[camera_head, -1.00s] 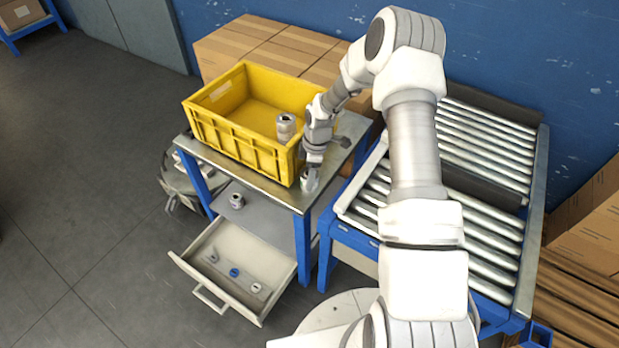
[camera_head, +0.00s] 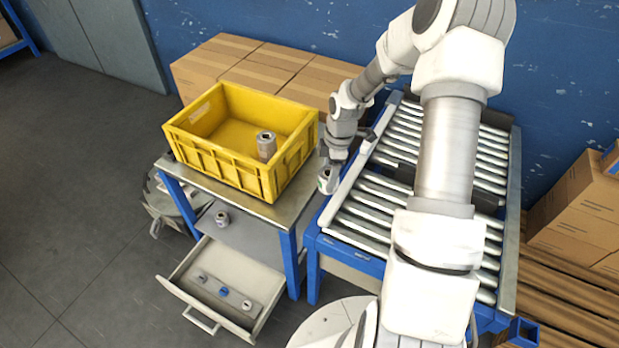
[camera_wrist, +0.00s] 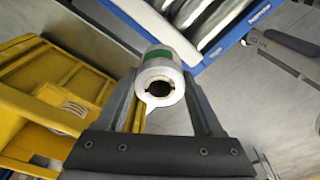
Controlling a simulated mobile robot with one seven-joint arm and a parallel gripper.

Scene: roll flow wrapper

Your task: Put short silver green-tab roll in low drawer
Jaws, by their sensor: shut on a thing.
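My gripper (camera_head: 326,172) is shut on a short silver roll with a green tab (camera_wrist: 160,80). In the wrist view the roll sits between the two fingers, with its hollow end facing the camera and a green band behind it. In the head view the held roll (camera_head: 326,184) is above the gap between the table and the roller conveyor, and its lower part shows below the fingers. The low drawer (camera_head: 190,318) is pulled open under the table. Several small pieces lie in it, one of them blue (camera_head: 223,292).
A yellow crate (camera_head: 215,165) stands on the table (camera_head: 290,207), with a silver roll (camera_head: 266,145) in it. Another roll (camera_head: 222,219) stands on the lower shelf (camera_head: 245,240). The roller conveyor (camera_head: 400,215) is to the right. Cardboard boxes (camera_head: 265,65) stand behind. Floor is clear at left.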

